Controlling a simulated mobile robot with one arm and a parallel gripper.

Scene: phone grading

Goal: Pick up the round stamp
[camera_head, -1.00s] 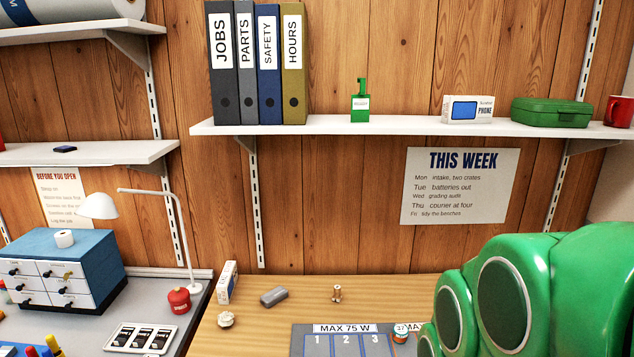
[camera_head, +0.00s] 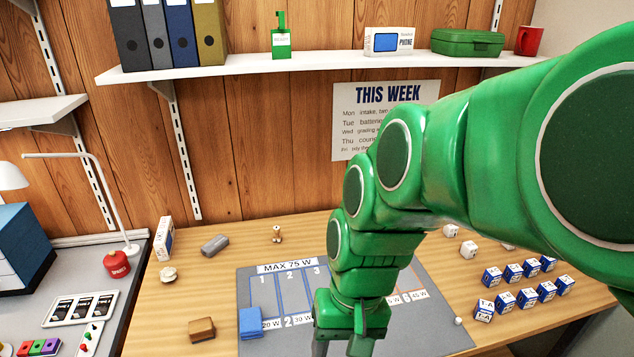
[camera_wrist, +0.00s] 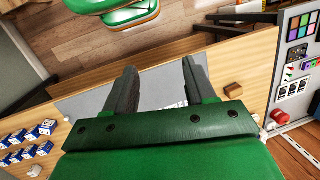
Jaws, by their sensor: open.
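A small upright wooden piece (camera_head: 277,234), which looks like the round stamp, stands at the back of the wooden bench in the head view. It is too small for me to be sure, and I cannot make it out in the wrist view. My gripper (camera_head: 341,346) hangs low over the front of the grey mat, to the right of and nearer than this piece, well apart from it. In the wrist view my gripper (camera_wrist: 160,66) has its two fingers spread, with nothing between them.
The grey mat (camera_head: 262,285) bears a blue block (camera_head: 251,322). A brown block (camera_head: 202,329) lies to its left. A grey block (camera_head: 215,245), a whitish lump (camera_head: 168,274) and a box (camera_head: 164,239) stand at back left. Several blue-white boxes (camera_head: 491,277) fill the right side.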

